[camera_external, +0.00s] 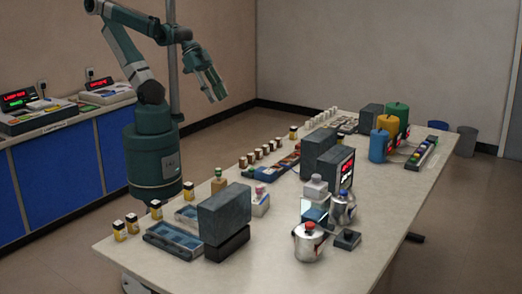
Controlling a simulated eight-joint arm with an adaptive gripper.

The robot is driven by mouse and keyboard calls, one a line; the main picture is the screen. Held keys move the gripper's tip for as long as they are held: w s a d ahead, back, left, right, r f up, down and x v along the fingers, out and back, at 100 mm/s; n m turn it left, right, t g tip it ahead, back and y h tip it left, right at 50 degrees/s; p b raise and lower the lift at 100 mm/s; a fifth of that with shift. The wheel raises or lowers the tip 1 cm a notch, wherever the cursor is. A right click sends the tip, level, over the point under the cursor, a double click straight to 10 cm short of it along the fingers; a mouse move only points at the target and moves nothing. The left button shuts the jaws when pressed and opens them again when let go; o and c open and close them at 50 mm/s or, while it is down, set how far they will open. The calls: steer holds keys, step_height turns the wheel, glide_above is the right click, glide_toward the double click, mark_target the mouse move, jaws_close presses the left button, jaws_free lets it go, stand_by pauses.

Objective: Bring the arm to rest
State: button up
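My arm is folded up at the left of the external view, on its green base beside the table's left edge. My gripper (216,88) hangs at the end of the arm, above and behind the table (128,265), pointing down and to the right. It is clear of every object on the table. Nothing clearly shows between its fingers, but they are too small to tell whether they are open or shut.
Dark grey blocks (225,212) and a box with a red display (346,172) stand on the table. Metal pots (308,243), coloured canisters (387,135), trays (172,240) and several small bottles surround them. A blue-fronted counter (55,175) stands left. The table's front edge is bare.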

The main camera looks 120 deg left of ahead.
stand_by(0.3)
steer(key=shift+f+b, duration=1.65)
steer(key=shift+f, duration=0.05)
